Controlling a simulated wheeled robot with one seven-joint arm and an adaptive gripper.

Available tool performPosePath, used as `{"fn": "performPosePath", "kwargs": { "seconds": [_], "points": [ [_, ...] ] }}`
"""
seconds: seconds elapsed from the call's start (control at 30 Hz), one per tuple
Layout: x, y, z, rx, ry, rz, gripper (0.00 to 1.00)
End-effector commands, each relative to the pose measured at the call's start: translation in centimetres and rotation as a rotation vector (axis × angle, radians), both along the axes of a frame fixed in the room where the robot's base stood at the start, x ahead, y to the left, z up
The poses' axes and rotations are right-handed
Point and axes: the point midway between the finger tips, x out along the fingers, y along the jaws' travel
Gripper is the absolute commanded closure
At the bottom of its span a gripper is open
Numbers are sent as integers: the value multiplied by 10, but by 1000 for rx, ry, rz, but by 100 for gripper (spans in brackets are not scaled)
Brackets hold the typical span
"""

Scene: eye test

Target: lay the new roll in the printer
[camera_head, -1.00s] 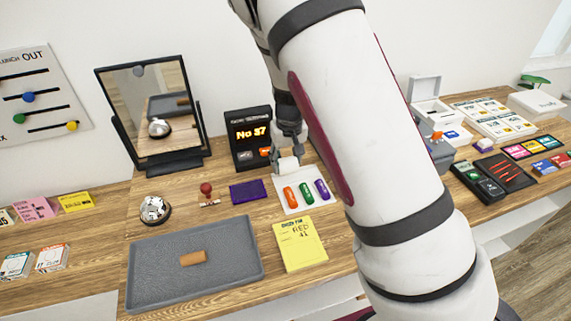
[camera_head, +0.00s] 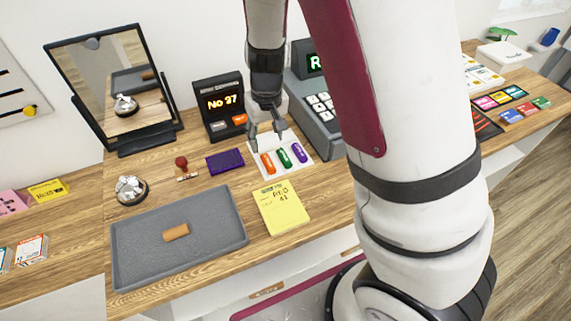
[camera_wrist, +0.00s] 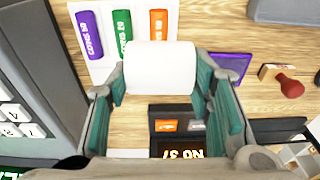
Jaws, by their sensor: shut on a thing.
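The white paper roll (camera_wrist: 160,68) is between the two fingers of my gripper (camera_wrist: 159,84) in the wrist view. The gripper is shut on its two ends. In the head view my gripper (camera_head: 266,132) points down above the white card with the coloured tubes; the roll cannot be made out clearly there. A black box (camera_head: 222,127) with a lit "No 37" display stands just left of the gripper, and its front also shows in the wrist view (camera_wrist: 178,112).
A grey register (camera_head: 316,112) stands right of the gripper. The white card (camera_head: 300,167) bears orange, green and purple tubes. A purple pad (camera_head: 225,161), a red-handled stamp (camera_head: 182,163), a bell (camera_head: 131,190), a yellow note (camera_head: 281,207) and a grey tray (camera_head: 215,238) lie nearby. A mirror (camera_head: 110,85) stands left.

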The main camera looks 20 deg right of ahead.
Motion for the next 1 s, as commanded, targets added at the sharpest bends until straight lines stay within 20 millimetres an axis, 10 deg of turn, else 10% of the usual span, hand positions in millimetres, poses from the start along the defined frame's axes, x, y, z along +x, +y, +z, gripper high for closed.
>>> {"fn": "performPosePath", "kwargs": {
  "seconds": [0.33, 1.0],
  "points": [
    [80, -14, 34, -19, 5, -2, 82],
    [82, -15, 70, -23, 5, -6, 82]
  ]
}}
